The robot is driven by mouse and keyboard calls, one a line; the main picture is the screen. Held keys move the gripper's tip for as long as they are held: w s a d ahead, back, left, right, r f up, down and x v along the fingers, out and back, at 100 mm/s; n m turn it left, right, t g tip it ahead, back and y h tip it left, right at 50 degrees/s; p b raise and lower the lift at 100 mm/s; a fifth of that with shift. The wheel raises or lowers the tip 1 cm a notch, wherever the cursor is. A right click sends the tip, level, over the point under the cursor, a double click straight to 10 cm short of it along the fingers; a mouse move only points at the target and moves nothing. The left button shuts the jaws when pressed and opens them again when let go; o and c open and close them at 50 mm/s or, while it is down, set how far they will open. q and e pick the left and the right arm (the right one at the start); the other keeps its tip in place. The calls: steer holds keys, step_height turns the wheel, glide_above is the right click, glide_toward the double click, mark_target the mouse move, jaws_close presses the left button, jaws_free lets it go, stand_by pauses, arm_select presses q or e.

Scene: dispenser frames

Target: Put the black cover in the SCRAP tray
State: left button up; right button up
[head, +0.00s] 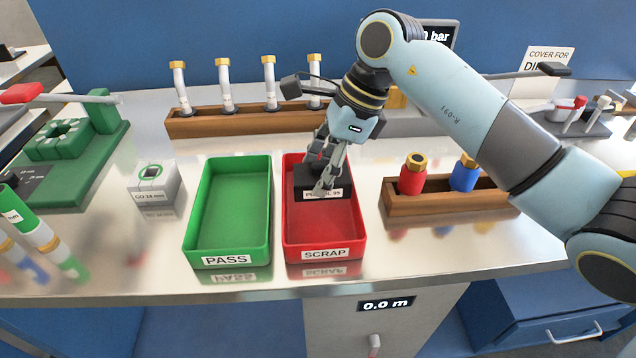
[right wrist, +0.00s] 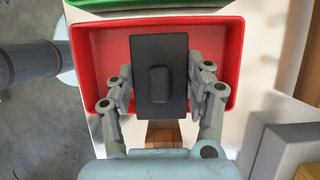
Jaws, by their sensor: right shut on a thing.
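The SCRAP tray (head: 325,243) is red, with a white label on its front wall. The black cover (head: 316,183) is in my right gripper (head: 327,178), over the back half of this tray. In the right wrist view the cover (right wrist: 160,50) is a black rectangle with a raised block in the middle. The fingers of my right gripper (right wrist: 160,88) are shut on its two sides, and the red tray (right wrist: 232,60) lies behind it. I cannot tell whether the cover touches the tray floor. My left gripper is not in view.
A green PASS tray (head: 196,215) stands just left of the SCRAP tray. A wooden rack (head: 240,122) with several white, gold-capped parts is behind. A wooden holder (head: 435,203) with red and blue parts is to the right. A grey gauge block (head: 152,182) sits left.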

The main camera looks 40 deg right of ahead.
steer(key=shift+a+f, duration=0.2)
steer(key=shift+a, duration=0.15)
steer(key=shift+s+f, duration=0.1)
steer(key=shift+f, duration=0.25)
step_height(320, 180, down, 3)
steer(key=shift+f+p, duration=0.15)
steer(key=shift+p, duration=0.25)
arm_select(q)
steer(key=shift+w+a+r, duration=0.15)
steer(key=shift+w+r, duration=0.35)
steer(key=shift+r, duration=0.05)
arm_select(e)
steer(key=shift+f, duration=0.2)
steer(key=o, duration=1.2)
steer(key=shift+c, duration=0.2)
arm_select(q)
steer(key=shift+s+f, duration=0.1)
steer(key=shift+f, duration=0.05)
arm_select(e)
steer(key=shift+r, duration=0.15)
